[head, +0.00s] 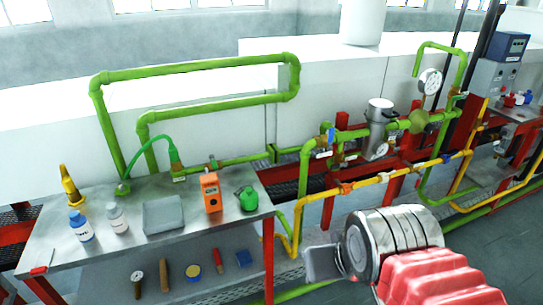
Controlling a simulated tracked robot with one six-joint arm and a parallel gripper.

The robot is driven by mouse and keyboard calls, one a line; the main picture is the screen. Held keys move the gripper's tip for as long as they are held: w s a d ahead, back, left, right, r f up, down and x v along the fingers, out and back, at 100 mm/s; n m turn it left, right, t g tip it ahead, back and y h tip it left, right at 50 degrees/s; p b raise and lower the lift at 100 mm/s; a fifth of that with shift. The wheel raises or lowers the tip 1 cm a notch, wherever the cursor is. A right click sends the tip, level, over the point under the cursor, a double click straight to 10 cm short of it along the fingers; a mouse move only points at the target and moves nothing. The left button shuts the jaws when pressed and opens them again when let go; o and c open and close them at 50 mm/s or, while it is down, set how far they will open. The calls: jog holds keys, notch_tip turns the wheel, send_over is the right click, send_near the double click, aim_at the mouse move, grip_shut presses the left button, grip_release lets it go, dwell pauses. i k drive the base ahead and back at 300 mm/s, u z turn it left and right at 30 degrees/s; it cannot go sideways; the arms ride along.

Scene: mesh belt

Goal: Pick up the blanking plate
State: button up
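I cannot make out a blanking plate for certain. A flat grey square piece (163,215), a plate or a shallow tray, lies on the metal bench (140,258) at the left, between a white bottle and an orange box. My gripper (322,263) is at the lower right, in front of the pipework and well to the right of the bench. Only a grey flat part of it shows beyond my round metal wrist. Its fingertips cannot be told apart, and no held object shows.
The bench top holds a yellow fitting (70,186), bottles (81,225), an orange box (211,192) and a green can (246,198). Green pipes (200,68) rise behind; yellow pipes (345,188) run right.

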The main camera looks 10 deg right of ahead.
aim_at(42, 268)
jog(key=z, duration=0.05)
jog(key=i, duration=1)
jog(key=u, duration=0.05)
jog(key=k, duration=0.5)
jog(key=u, duration=2.1)
